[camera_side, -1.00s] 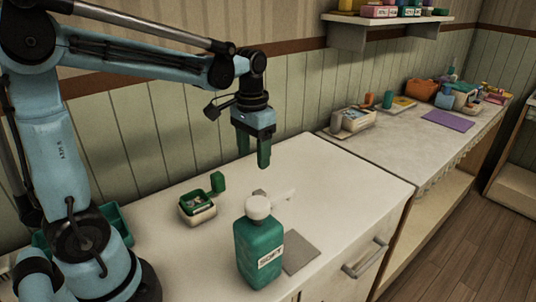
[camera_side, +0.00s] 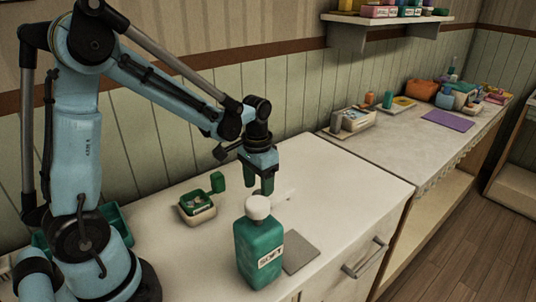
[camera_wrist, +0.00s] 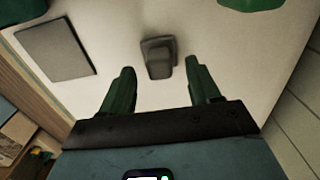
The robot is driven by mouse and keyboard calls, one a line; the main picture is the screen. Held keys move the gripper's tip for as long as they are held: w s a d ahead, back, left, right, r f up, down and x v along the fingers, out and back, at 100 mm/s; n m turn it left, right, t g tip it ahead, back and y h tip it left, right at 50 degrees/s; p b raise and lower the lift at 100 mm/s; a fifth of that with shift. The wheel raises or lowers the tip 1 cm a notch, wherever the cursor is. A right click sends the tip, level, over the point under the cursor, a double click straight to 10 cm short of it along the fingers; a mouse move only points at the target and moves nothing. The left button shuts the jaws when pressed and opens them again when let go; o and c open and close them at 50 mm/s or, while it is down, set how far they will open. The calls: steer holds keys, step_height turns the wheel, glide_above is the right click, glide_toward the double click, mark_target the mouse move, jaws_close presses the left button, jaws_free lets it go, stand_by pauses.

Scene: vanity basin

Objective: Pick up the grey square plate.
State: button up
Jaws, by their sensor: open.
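The grey square plate (camera_side: 302,252) lies flat on the white counter, just right of the green bottle in the side view. The bottle may cover its left edge there. In the wrist view the plate (camera_wrist: 55,50) is at the upper left, outside the fingers. My gripper (camera_side: 263,188) is open, with its green fingers pointing down above the counter behind the bottle. In the wrist view my gripper (camera_wrist: 158,72) has nothing gripped; the plate is off to its left.
A green bottle (camera_side: 258,250) with a white cap stands close to the plate. An open green-and-cream box (camera_side: 197,207) sits to the left. The counter's right part is clear.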

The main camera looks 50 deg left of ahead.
mark_target(259, 192)
steer(key=shift+w+d+f, duration=0.1)
steer(key=shift+f, duration=1.45)
steer(key=shift+c, duration=0.4)
jaws_close()
